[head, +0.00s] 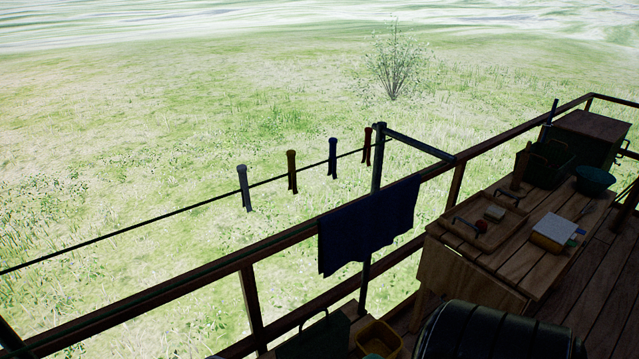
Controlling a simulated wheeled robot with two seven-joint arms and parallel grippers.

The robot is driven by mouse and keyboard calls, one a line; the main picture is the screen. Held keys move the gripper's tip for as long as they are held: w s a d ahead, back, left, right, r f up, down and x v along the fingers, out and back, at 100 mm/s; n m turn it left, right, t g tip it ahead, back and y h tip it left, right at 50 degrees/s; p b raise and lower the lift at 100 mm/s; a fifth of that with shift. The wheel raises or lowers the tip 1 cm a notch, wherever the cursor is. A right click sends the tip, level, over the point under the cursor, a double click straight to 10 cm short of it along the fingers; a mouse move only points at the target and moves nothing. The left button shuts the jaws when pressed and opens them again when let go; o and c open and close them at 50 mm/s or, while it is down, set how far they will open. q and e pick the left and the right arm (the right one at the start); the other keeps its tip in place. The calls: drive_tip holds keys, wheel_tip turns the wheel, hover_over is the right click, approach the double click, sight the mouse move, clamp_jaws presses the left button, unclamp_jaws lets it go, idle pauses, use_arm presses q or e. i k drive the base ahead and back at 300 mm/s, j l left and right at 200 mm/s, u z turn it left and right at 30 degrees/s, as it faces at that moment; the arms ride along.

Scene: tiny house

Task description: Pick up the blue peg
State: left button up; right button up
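The blue peg (332,158) is clipped upright on a dark clothesline beyond the deck railing, in the upper middle of the head view. A red peg (367,147) is to its right, close to the line's post. A brownish-yellow peg (291,171) and a pale grey peg (244,188) are on the line to its left. The blue peg looks dark and small, and nothing covers it. Neither of my grippers is in view.
A wooden railing (215,268) runs between the deck and the line. A dark blue cloth (370,228) hangs over it near the post (378,165). A wooden table (480,258) with a tray and bowl stands right. A dark rounded object (500,335) is at the bottom.

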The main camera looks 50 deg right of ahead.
sight(333, 165)
drive_tip(key=z, duration=1.7)
